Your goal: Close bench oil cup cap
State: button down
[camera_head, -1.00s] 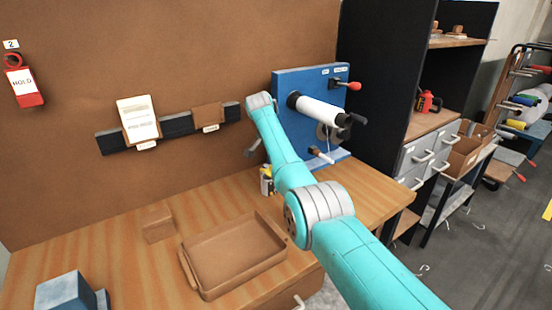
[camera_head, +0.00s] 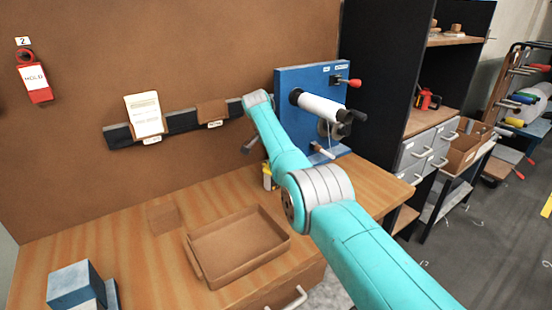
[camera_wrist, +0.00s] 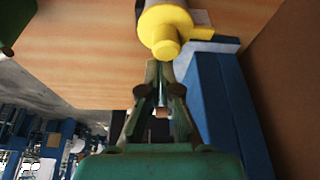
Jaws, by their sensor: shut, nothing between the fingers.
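A small yellow and grey piece, which looks like the oil cup (camera_head: 267,178), stands on the bench just left of my arm, partly hidden by it. In the wrist view a yellow cap with a round stub (camera_wrist: 166,28) fills the top middle, with a grey body above it. I cannot tell how far the cap is open. My gripper (camera_wrist: 160,75) is shut and empty, its fingertips just below the yellow stub in the picture. Whether they touch it is unclear. In the head view the gripper is hidden behind my arm.
A blue panel with a white roller (camera_head: 320,107) and handles stands behind my arm.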

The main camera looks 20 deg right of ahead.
dwell(0.6)
jog(key=shift+s+d, duration=0.5)
jog(key=shift+s, duration=0.1)
